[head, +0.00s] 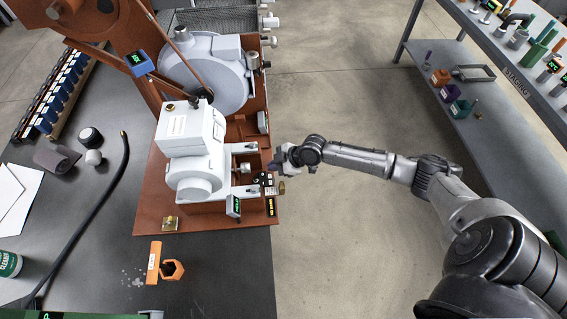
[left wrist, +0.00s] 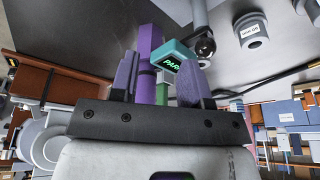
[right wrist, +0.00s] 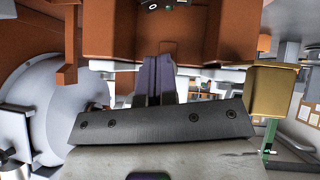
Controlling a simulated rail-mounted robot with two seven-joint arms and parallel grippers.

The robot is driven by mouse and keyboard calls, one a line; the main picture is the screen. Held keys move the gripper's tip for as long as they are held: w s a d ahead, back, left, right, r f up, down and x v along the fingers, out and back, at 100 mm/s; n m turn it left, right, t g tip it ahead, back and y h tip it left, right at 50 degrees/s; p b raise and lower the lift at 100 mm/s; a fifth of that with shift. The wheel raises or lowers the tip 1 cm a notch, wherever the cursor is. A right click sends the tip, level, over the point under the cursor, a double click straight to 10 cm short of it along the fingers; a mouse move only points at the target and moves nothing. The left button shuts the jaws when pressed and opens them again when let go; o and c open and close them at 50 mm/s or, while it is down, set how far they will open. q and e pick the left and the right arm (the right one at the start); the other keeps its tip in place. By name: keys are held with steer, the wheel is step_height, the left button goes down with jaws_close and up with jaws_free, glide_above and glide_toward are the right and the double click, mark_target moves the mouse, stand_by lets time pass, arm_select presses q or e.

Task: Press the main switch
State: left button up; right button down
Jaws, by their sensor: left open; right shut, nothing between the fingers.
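The white sample roaster (head: 195,135) stands on an orange-brown base at the table's right edge. A small black switch block (head: 264,180) sits on its right side; I cannot read which part is the main switch. My right gripper (head: 276,166) is just beside this block, shut and empty; contact cannot be told. In the right wrist view its dark fingers (right wrist: 153,80) are together below a brown housing (right wrist: 165,30), with a small dark fitting (right wrist: 153,6) at the top edge. My left gripper (left wrist: 158,82) shows only in the left wrist view, fingers apart.
Beyond the left fingers is a purple post (left wrist: 150,45) with a teal display tag (left wrist: 170,60). A black hose (head: 105,190) and an orange hexagonal ring (head: 172,270) lie on the grey table. A grey shelf (head: 485,120) stands at right, with open floor between.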

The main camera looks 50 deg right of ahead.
mark_target(266, 175)
steer(key=x, duration=0.3)
steer(key=shift+f+b, duration=0.1)
steer(key=shift+b, duration=0.2)
steer(key=shift+w+d+f+b, duration=0.1)
steer(key=shift+f+b, duration=0.1)
steer(key=shift+f, duration=0.35)
steer(key=shift+w+d+f+b, duration=0.1)
steer(key=shift+d+f+b, duration=0.05)
steer(key=shift+f, duration=0.35)
steer(key=shift+d+f, duration=0.15)
steer(key=shift+f, duration=0.55)
steer(key=shift+b, duration=0.3)
steer(key=b, duration=0.1)
steer(key=f+b, duration=0.1)
steer(key=b, duration=0.1)
steer(key=shift+w+d+f+m+g+y, duration=0.15)
steer(key=shift+d+m+g+y, duration=0.15)
steer(key=shift+g, duration=0.1)
steer(key=shift+p, duration=0.35)
steer(key=shift+a, duration=0.15)
